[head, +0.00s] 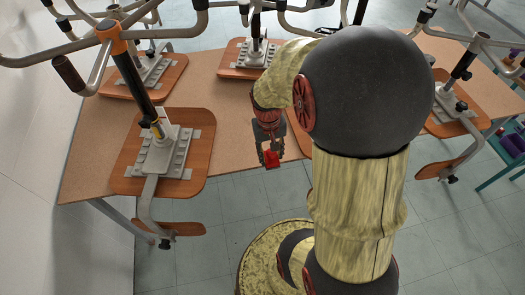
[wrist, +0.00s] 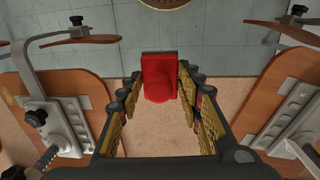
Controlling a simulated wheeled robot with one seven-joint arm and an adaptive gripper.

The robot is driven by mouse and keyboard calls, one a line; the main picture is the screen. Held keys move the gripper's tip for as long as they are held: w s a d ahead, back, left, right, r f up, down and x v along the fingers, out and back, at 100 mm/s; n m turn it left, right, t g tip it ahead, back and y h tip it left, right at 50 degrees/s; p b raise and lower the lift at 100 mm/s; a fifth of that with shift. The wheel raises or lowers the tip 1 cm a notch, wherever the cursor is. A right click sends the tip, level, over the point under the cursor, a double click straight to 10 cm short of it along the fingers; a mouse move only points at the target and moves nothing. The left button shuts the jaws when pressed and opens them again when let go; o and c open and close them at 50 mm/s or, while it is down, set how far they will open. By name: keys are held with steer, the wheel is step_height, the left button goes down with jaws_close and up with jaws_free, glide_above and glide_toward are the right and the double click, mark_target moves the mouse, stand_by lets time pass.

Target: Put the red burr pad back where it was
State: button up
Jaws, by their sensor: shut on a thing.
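The red burr pad (wrist: 158,80) is a small red block with a rounded part. In the wrist view it sits between the two fingers of my gripper (wrist: 160,92). In the head view the pad (head: 271,159) shows at the tip of my gripper (head: 268,150), by the front edge of the table (head: 84,176). My gripper is shut on the pad and points down and forward. The finger contact is partly hidden in the head view. Whether the pad touches the table I cannot tell.
Upturned chairs with wooden seats, one at the left (head: 131,171) and one at the back (head: 232,65), stand on the table. Their metal legs reach up around my arm. Tiled floor (head: 220,230) lies open in front. A teal frame (head: 500,178) stands at the right.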

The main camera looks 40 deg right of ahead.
steer(key=w+d+f+b, duration=0.1)
steer(key=w+d+f, duration=0.1)
steer(key=w+f, duration=0.1)
steer(key=w+d+f+b, duration=0.1)
steer(key=w+d+f, duration=0.1)
steer(key=w, duration=0.2)
steer(key=w+d+f+b, duration=0.1)
steer(key=w+d+f, duration=0.1)
steer(key=w+f, duration=0.1)
steer(key=shift+w+d+f+b, duration=0.15)
steer(key=shift+w+f+b, duration=0.05)
steer(key=shift+f+b, duration=0.15)
steer(key=shift+w+d+f, duration=0.15)
steer(key=shift+w+f, duration=0.15)
steer(key=shift+f, duration=0.15)
steer(key=shift+f+b, duration=0.9)
steer(key=shift+f, duration=0.6)
steer(key=shift+f, duration=0.15)
steer(key=o, duration=1.3)
